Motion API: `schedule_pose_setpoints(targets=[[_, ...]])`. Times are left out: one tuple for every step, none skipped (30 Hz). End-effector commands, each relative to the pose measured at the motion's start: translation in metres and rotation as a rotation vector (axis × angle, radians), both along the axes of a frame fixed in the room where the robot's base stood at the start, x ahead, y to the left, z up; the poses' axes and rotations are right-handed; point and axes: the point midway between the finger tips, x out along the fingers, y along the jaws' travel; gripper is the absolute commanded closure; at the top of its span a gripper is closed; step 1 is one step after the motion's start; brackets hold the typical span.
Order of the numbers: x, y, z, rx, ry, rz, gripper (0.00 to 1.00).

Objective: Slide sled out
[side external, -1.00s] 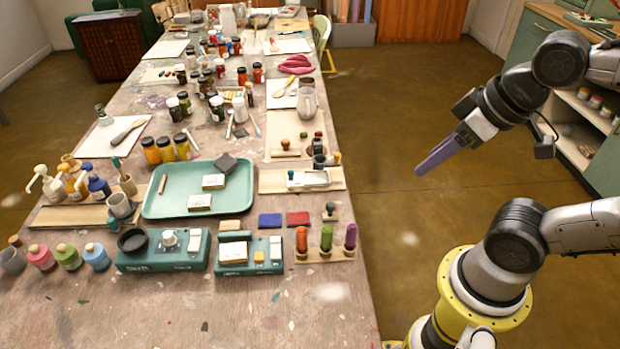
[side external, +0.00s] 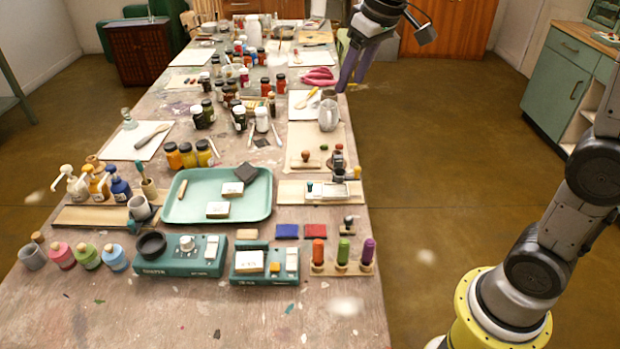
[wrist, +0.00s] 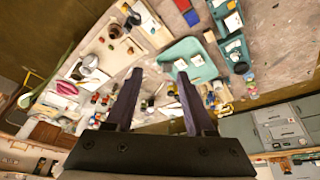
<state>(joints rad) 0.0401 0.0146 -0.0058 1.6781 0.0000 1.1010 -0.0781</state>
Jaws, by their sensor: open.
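My gripper (side external: 353,84) is at the top of the side view, above the table's far right edge. Its two purple fingers point down. They are apart and empty in the wrist view (wrist: 158,75). What may be the sled is a small pale, metal-framed block (side external: 328,190) on a light wooden board (side external: 290,192), right of the green tray. A dark upright part (side external: 339,172) stands behind it. I cannot tell its details at this size. My gripper is well beyond and above it, not touching it.
A green tray (side external: 178,212) holds small blocks. Teal devices (side external: 178,262) and a rack with coloured handles (side external: 343,268) stand in front. A grey jug (side external: 328,115) and pink gloves (side external: 318,77) are near my gripper. The floor right of the table is clear.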

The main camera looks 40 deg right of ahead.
Motion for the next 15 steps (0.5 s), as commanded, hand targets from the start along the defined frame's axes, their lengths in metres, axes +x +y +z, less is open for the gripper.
schedule_pose_setpoints(targets=[[0.022, -0.003, -0.012, 0.001, 0.031, -0.002, 0.46], [0.033, -0.004, -0.019, 0.000, 0.045, -0.004, 0.46], [0.048, -0.007, -0.027, 0.001, 0.063, -0.005, 0.46], [0.058, -0.008, -0.035, 0.001, 0.078, -0.006, 0.46], [0.069, -0.010, -0.044, 0.002, 0.093, -0.007, 0.46], [0.082, -0.012, -0.056, 0.003, 0.113, -0.009, 0.46], [0.091, -0.014, -0.066, 0.004, 0.130, -0.011, 0.46], [0.100, -0.016, -0.077, 0.005, 0.146, -0.012, 0.46], [0.111, -0.019, -0.092, 0.006, 0.168, -0.015, 0.46], [0.118, -0.020, -0.104, 0.007, 0.184, -0.017, 0.46], [0.125, -0.022, -0.115, 0.008, 0.199, -0.019, 0.46], [0.133, -0.024, -0.131, 0.009, 0.220, -0.022, 0.46], [0.137, -0.026, -0.142, 0.010, 0.236, -0.024, 0.46], [0.141, -0.027, -0.153, 0.012, 0.250, -0.026, 0.46], [0.145, -0.028, -0.167, 0.013, 0.270, -0.028, 0.46]])
